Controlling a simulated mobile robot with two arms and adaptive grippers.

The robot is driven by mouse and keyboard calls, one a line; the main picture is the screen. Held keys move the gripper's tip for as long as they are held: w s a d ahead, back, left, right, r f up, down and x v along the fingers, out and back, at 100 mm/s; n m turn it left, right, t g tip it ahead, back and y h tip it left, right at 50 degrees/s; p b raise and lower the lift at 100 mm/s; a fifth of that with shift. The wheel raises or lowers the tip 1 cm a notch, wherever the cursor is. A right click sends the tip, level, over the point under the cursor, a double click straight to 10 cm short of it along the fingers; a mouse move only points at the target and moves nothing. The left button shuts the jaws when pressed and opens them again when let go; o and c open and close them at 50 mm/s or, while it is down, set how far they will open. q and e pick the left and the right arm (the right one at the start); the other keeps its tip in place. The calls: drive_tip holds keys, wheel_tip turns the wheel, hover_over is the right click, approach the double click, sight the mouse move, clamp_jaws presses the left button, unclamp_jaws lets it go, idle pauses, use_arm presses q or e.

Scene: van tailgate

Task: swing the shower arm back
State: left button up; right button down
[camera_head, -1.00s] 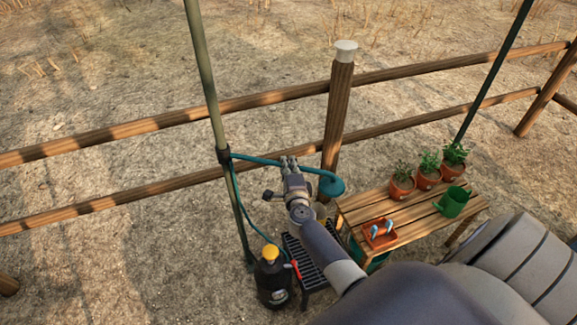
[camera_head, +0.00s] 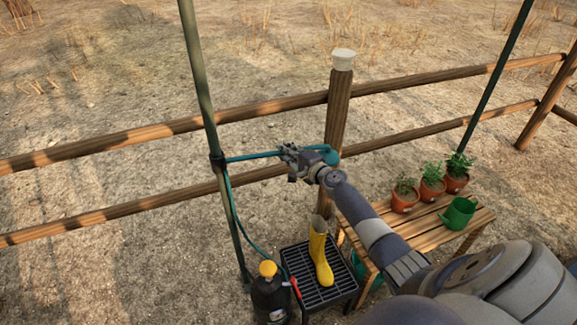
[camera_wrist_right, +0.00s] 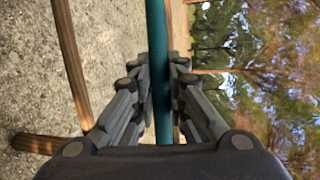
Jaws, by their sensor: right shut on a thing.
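The teal shower arm (camera_head: 250,156) reaches right from a clamp on the green pole (camera_head: 207,100), towards the fence post. Its shower head (camera_head: 331,155) shows at the far end, partly hidden behind my gripper. My right gripper (camera_head: 286,152) is shut on the shower arm, between the clamp and the head. In the right wrist view the teal tube (camera_wrist_right: 156,60) runs between the fingers (camera_wrist_right: 160,85). A teal hose (camera_head: 236,215) hangs from the clamp. My left gripper is not in view.
A yellow boot (camera_head: 319,255) stands on a black grate (camera_head: 335,285), beside a black tank with a yellow cap (camera_head: 268,268). A wooden bench (camera_head: 410,235) holds potted plants (camera_head: 431,182) and a green watering can (camera_head: 459,213). A rail fence (camera_head: 270,107) runs behind.

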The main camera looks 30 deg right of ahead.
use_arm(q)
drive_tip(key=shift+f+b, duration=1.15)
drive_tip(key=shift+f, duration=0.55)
use_arm(e)
drive_tip(key=shift+w+d+n+y, duration=0.2)
drive_tip(key=shift+w+n+y, duration=0.3)
drive_tip(key=shift+w+y, duration=0.3)
drive_tip(key=c, duration=1.6)
unclamp_jaws()
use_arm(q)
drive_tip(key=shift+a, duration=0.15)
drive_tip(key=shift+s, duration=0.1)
use_arm(e)
drive_tip(key=v, duration=1.2)
drive_tip(key=shift+a+r, duration=0.1)
drive_tip(key=shift+a, duration=0.05)
